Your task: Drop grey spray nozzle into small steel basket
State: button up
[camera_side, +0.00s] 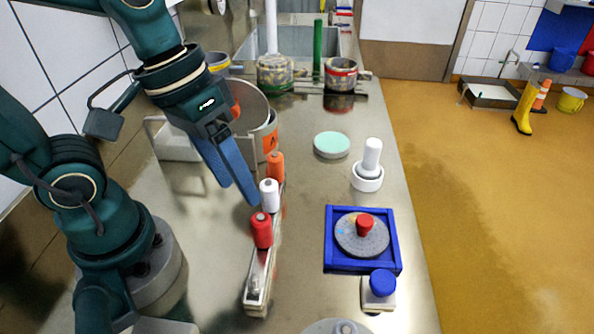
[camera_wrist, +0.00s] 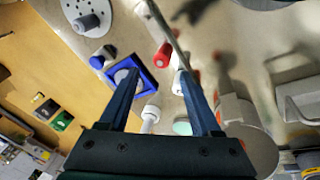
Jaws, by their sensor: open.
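My gripper (camera_side: 240,194) is open and empty, with blue fingers pointing down beside the white bottle on a narrow rail; its fingers also show in the wrist view (camera_wrist: 158,74). A grey cylindrical piece (camera_wrist: 88,21), which looks like the spray nozzle, sits on a pale perforated disc at the top left of the wrist view, well away from my fingers. In the side view only part of a similar grey knob (camera_side: 346,328) shows at the bottom edge. I cannot tell for sure which vessel is the small steel basket; a steel pot (camera_side: 268,134) with an orange label stands behind my gripper.
Orange (camera_side: 276,166), white (camera_side: 269,195) and red (camera_side: 261,231) bottles line the rail (camera_side: 257,287). A blue frame (camera_side: 329,262) holds a grey disc with a red knob. A blue-capped piece (camera_side: 383,284), white fitting (camera_side: 368,180) and mint disc (camera_side: 331,145) stand right of the rail.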

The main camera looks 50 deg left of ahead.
jog(key=a+t, duration=0.1)
jog(key=a+r+t+y, duration=0.1)
jog(key=a+m+t+y, duration=0.1)
jog(key=a, duration=0.1)
jog(key=shift+w+r, duration=0.1)
jog(key=shift+r, duration=0.25)
jog(key=shift+o, duration=0.5)
jog(key=shift+a+r, duration=0.1)
jog(key=shift+a, duration=0.25)
